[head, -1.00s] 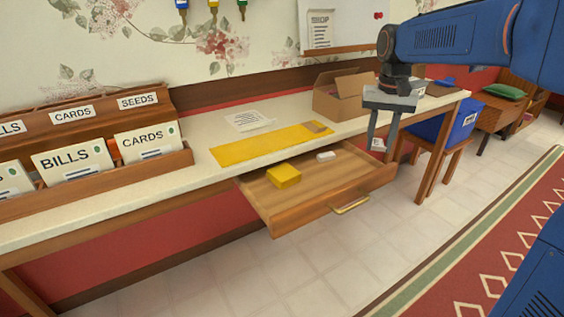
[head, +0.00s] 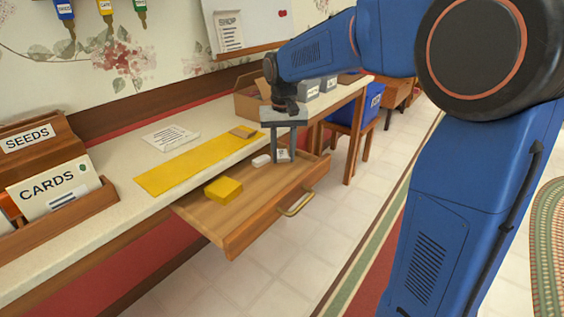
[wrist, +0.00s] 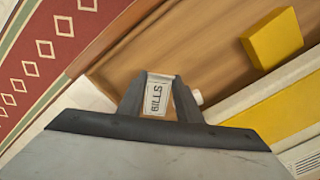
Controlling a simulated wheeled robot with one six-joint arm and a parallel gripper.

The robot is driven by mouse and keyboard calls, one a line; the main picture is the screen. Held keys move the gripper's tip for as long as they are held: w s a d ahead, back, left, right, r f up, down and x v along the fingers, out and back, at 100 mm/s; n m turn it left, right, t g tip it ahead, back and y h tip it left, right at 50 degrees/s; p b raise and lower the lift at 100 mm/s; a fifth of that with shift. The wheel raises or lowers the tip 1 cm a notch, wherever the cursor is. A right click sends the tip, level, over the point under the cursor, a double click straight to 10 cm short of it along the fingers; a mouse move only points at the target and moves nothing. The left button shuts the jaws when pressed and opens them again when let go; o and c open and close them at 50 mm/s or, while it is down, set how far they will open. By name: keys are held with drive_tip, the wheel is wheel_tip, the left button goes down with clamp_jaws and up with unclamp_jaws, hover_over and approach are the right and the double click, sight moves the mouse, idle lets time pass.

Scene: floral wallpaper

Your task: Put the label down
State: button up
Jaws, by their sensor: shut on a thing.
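My gripper (head: 283,158) points down over the right part of the open wooden drawer (head: 222,222). It is shut on a small white label (wrist: 157,97) that reads BILLS. The label also shows between the fingers in the head view (head: 283,154). In the wrist view the fingers (wrist: 160,90) stand on both sides of the label, with the drawer floor behind it. I cannot tell whether the label touches the floor.
A yellow mat (head: 185,165) and a paper sheet (head: 170,137) lie on the tabletop. A cardboard box (head: 250,102) stands behind. Bare drawer floor lies between the blocks.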

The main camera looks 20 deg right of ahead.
sight(283, 160)
drive_tip(key=shift+f, duration=1.5)
drive_tip(key=shift+f, duration=0.1)
drive_tip(key=o, duration=1)
wheel_tip(283, 160, up, 11)
drive_tip(key=s+d+t, duration=0.1)
drive_tip(key=s+d, duration=0.2)
drive_tip(key=s, duration=0.5)
drive_tip(key=s+d+t, duration=0.1)
drive_tip(key=s+d, duration=0.1)
drive_tip(key=s, duration=0.6)
drive_tip(key=s+d+f+n+t, duration=0.1)
drive_tip(key=s+d+f+t, duration=0.1)
drive_tip(key=s+f, duration=0.8)
drive_tip(key=s, duration=0.5)
drive_tip(key=shift+d+f+n+t, duration=0.4)
